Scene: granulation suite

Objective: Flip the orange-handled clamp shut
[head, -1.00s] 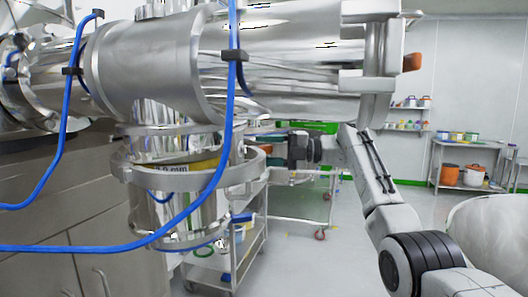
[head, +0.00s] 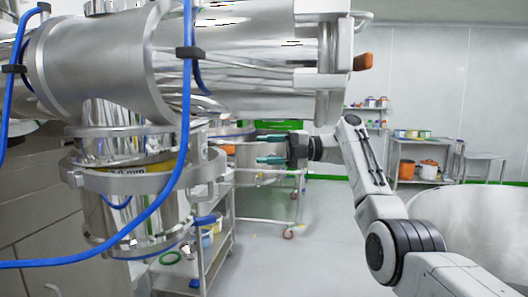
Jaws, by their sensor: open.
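The clamp's orange handle (head: 363,62) sticks out to the right at the end of the large horizontal steel cylinder (head: 100,75). A grey metal bracket (head: 330,80) beside it spans the cylinder's right end. Whether the clamp stands open or shut is hard to tell from here. My gripper (head: 266,149) is below and left of the handle in the picture, clear of it. Its two teal fingers point left, apart, with nothing between them.
Blue hoses (head: 185,140) hang in front of the cylinder and the vertical steel pipe (head: 130,225) at left. A wheeled cart (head: 262,217) stands behind. A shelf unit (head: 395,165) with buckets stands at the back right. A pale rounded vessel (head: 470,220) is at right. Floor between is clear.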

